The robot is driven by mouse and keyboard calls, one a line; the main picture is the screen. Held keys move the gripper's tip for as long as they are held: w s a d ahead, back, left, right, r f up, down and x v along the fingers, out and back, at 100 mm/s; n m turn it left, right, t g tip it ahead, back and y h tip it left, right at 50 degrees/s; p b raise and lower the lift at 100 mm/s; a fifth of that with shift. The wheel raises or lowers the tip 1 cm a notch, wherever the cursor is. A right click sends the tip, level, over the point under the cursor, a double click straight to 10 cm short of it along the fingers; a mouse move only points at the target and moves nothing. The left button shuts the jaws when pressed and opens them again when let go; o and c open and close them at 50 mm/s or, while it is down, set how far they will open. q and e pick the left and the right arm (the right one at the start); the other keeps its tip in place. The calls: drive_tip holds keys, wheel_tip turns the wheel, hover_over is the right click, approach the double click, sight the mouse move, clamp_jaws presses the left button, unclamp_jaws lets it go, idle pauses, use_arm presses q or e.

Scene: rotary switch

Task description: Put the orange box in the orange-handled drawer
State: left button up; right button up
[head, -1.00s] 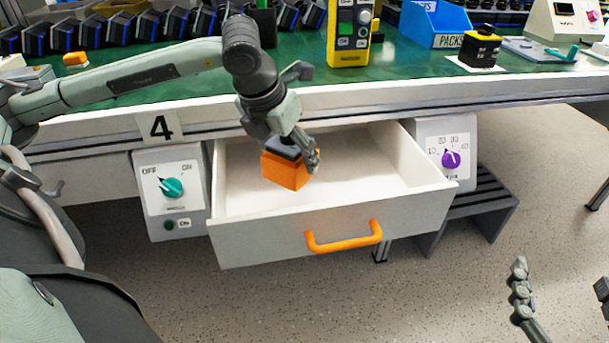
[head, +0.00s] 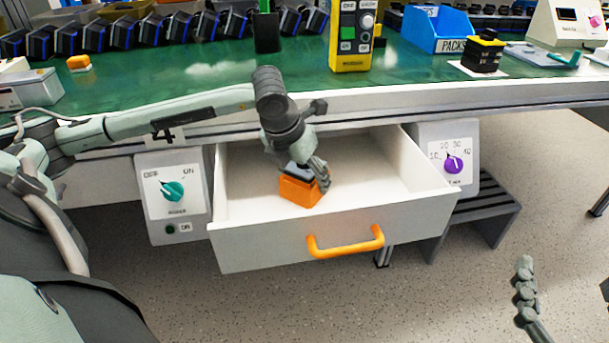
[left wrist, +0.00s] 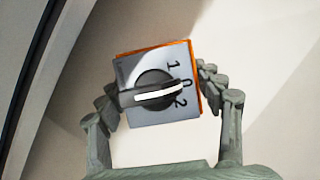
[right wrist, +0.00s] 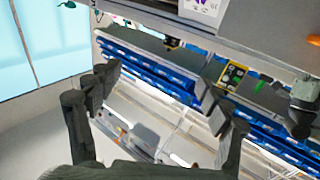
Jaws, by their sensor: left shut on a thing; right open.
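The orange box (head: 299,191) has a grey top plate with a black rotary knob and the marks 1, 0 and 2, seen in the left wrist view (left wrist: 130,73). My left gripper (head: 318,182) is shut on it, with a finger on each side (left wrist: 157,95). The box is inside the outline of the open white drawer (head: 240,200), near its front wall; I cannot tell whether it touches the floor. The drawer has an orange handle (head: 346,244). My right gripper (right wrist: 155,85) is open and empty, away from the drawer at the lower right of the head view (head: 526,290).
A switch box with a teal knob (head: 172,192) hangs left of the drawer, and one with a purple knob (head: 453,165) hangs right. The green bench top (head: 200,70) lies above. A dark slatted stool (head: 485,212) stands at the right.

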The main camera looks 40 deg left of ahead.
drive_tip(key=shift+r, duration=0.25)
use_arm(q)
drive_tip(key=o, duration=1.1)
drive_tip(key=shift+o, duration=0.2)
use_arm(e)
drive_tip(key=shift+r, duration=0.2)
drive_tip(key=shift+a, duration=0.1)
use_arm(q)
drive_tip(key=p+v, duration=0.1)
drive_tip(key=v, duration=1.1)
use_arm(e)
wheel_tip(320, 180, down, 6)
drive_tip(key=d+g+h, duration=0.1)
drive_tip(key=d+g, duration=0.1)
drive_tip(key=shift+d+g+h, duration=0.3)
drive_tip(key=shift+d+h, duration=0.1)
drive_tip(key=shift+w, duration=0.1)
